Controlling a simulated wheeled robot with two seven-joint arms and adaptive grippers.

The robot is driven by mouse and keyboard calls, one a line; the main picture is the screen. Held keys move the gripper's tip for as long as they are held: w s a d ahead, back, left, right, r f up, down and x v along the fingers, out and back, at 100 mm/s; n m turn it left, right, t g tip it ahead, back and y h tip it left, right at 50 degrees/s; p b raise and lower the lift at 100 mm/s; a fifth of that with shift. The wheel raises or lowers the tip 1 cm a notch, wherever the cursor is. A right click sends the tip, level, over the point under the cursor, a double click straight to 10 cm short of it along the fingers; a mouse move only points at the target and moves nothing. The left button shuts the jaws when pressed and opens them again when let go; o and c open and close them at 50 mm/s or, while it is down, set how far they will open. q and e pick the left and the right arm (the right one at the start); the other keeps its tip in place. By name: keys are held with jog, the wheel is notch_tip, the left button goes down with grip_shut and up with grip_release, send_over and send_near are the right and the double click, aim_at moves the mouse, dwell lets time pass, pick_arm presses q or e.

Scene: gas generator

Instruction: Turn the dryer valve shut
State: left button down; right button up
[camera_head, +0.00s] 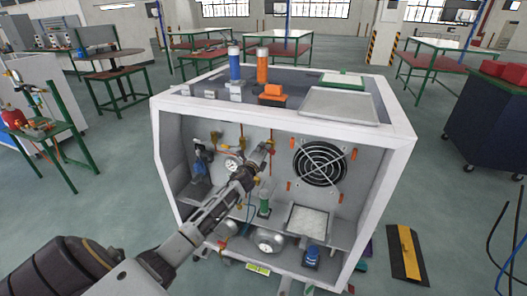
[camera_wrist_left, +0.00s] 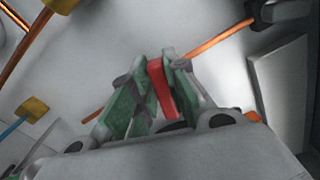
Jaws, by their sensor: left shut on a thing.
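My left gripper (camera_head: 263,154) reaches from the lower left into the open front of the white generator cabinet (camera_head: 404,140). Its fingertips are at the back panel, right of the round gauge (camera_head: 232,164). In the left wrist view, the left gripper (camera_wrist_left: 160,72) has its green-padded fingers shut on a red valve handle (camera_wrist_left: 160,88). The handle sits upright between the fingers. In the head view the gripper hides the handle. The valve body is hidden too, so I cannot tell how far the valve is turned. My right gripper is not in view.
A black fan (camera_head: 320,165) is right of the gripper. Copper pipes and fittings surround it, including an orange pipe (camera_wrist_left: 222,44) in the wrist view. A green-topped cylinder (camera_head: 264,202) stands below. The cabinet's side walls and top edge bound the space.

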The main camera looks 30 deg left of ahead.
pick_arm(q)
jog(key=shift+f+n, duration=0.2)
jog(key=shift+n, duration=0.7)
jog(key=shift+f+n, duration=0.15)
jog(key=shift+n, duration=0.75)
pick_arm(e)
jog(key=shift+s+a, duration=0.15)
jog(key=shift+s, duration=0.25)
pick_arm(q)
jog(key=c, duration=1.4)
grip_release()
jog(key=shift+a, duration=0.1)
jog(key=shift+v, duration=6.05)
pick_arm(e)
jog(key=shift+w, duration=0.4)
